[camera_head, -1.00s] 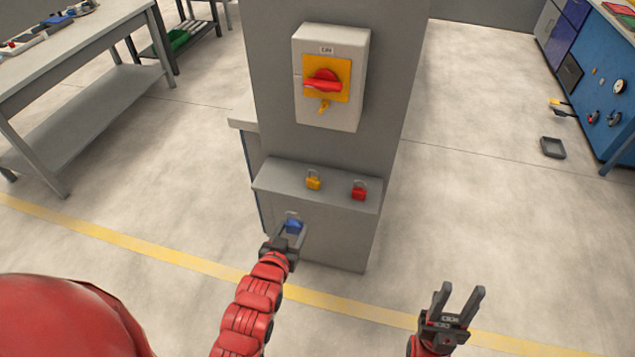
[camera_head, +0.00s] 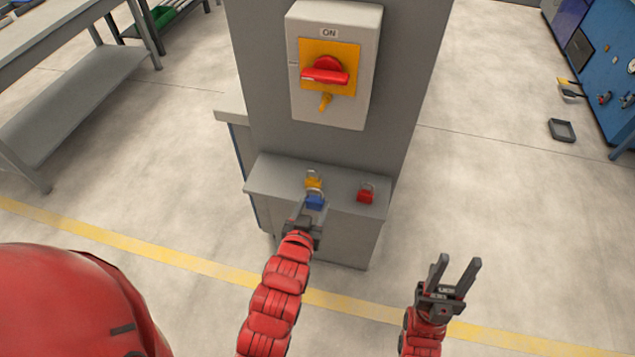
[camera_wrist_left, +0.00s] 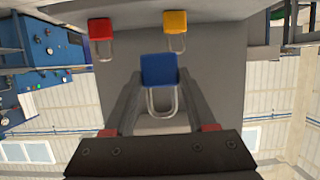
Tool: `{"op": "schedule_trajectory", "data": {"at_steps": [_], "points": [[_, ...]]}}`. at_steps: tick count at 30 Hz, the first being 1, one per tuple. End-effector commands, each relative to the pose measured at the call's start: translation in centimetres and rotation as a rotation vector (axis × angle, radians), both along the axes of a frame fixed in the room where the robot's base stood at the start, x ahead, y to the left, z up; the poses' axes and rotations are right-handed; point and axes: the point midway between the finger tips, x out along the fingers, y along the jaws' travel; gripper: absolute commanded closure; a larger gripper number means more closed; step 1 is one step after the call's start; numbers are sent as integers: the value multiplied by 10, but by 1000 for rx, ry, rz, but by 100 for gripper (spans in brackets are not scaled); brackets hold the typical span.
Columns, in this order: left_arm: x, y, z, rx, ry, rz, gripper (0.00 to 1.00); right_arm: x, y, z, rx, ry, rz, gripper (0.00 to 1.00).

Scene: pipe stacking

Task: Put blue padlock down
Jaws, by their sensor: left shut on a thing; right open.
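The blue padlock (camera_head: 315,202) is held in my left gripper (camera_head: 306,212), in front of the grey ledge (camera_head: 270,177) and near its front edge. In the left wrist view the blue padlock (camera_wrist_left: 159,70) sits between the two fingers with its shackle toward the gripper's palm. I cannot tell if it touches the ledge. The yellow padlock (camera_head: 313,181) stands on the ledge just behind it, partly covered. The red padlock (camera_head: 365,194) stands on the ledge to the right. My right gripper (camera_head: 456,272) is open and empty, over the floor at the right.
A switch box (camera_head: 336,65) with a red handle and an ON label is on the grey column above the ledge. The ledge has bare room left of the yellow padlock and between the yellow and red ones. A grey tray (camera_head: 562,130) lies on the floor at the right.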

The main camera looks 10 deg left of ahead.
Motion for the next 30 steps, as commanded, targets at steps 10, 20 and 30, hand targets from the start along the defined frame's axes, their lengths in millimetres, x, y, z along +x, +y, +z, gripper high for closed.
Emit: {"op": "schedule_trajectory", "data": {"at_steps": [10, 20, 30], "points": [[-16, -48, -24, -6, 16, -19, 100, 0, 0, -28, 0, 0, 0, 54], [-9, -60, -40, -1, 29, -13, 100, 0, 0, -54, 0, 0, 0, 54], [68, -47, -48, 1, 26, -14, 100, 0, 0, -131, 0, 0, 0, 54]]}}
